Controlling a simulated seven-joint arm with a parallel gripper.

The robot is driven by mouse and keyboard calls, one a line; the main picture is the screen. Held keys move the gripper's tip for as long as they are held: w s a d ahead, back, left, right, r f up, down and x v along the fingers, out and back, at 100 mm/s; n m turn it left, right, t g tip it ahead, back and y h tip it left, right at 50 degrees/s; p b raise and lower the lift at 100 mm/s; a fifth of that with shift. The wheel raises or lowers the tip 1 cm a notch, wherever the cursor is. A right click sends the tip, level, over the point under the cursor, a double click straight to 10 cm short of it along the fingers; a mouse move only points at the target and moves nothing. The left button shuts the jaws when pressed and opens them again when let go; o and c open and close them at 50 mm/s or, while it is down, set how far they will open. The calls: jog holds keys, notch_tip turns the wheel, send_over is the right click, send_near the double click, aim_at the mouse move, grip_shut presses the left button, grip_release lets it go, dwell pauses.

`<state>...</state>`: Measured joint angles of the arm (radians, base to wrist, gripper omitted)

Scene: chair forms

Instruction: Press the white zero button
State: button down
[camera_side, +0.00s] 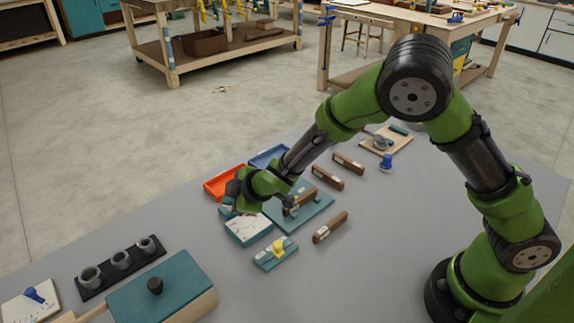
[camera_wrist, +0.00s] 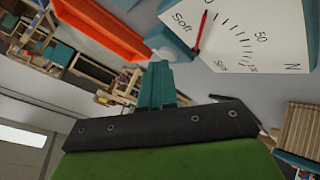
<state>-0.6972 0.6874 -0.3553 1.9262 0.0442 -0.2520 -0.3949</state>
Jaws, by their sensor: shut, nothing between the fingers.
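A force gauge (camera_side: 248,229) with a white dial face and teal body stands on the grey table. In the wrist view its dial (camera_wrist: 250,35) has a red needle, black marks and the words "Soft" and "N". A whitish rounded piece, apparently the zero button (camera_wrist: 162,39), shows at the teal housing (camera_wrist: 180,42) beside the dial. My gripper (camera_wrist: 159,66) is shut and empty, its tips close to this button; I cannot tell whether they touch. In the side view my gripper (camera_side: 236,205) is at the gauge's back left and hides the button.
An orange tray (camera_side: 222,184) and a blue tray (camera_side: 270,157) lie behind. A teal board (camera_side: 312,212) with a brown block is right of the gauge. A small teal base with a yellow knob (camera_side: 278,247) sits in front. Several brown blocks lie to the right.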

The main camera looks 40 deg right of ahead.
jog(key=shift+r, duration=1.35)
notch_tip(320, 180, up, 5)
dwell(0.6)
